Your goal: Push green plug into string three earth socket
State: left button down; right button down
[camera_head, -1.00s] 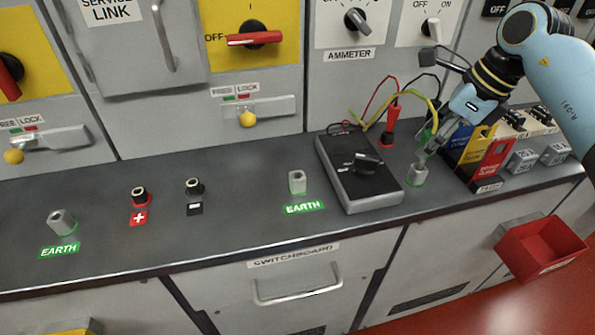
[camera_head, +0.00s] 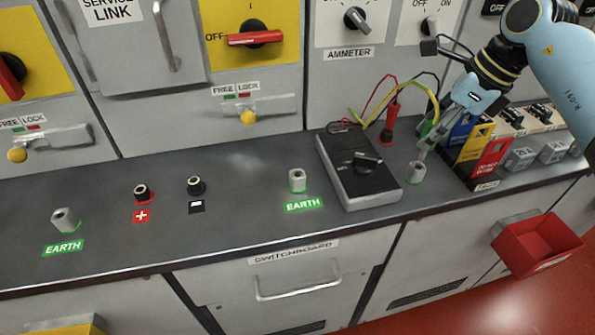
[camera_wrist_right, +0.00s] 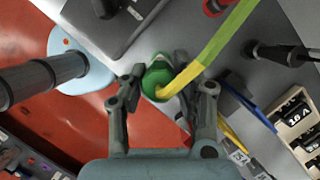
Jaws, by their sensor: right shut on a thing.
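My right gripper (camera_head: 424,150) is shut on the green plug (camera_head: 427,129), just above and behind a grey socket post (camera_head: 416,173) to the right of the black meter box. In the right wrist view the green plug (camera_wrist_right: 157,80) sits between the two fingers (camera_wrist_right: 160,95), with a yellow-green cable (camera_wrist_right: 217,45) running from it. The plug's tip and its gap to the post are hidden. Other earth sockets stand at the middle (camera_head: 297,181) and far left (camera_head: 65,219), beside green EARTH labels. My left gripper is out of view.
The black meter box (camera_head: 335,160) with a knob stands just left of the post. A red plug (camera_head: 388,130) stands behind it with loose leads. A rack of coloured cards (camera_head: 490,160) is close on the right. The bench left of the box is largely clear.

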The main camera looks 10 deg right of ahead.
jog(key=shift+r, duration=0.15)
jog(key=shift+r+p, duration=1.65)
jog(key=shift+r, duration=0.75)
jog(key=shift+f, duration=0.1)
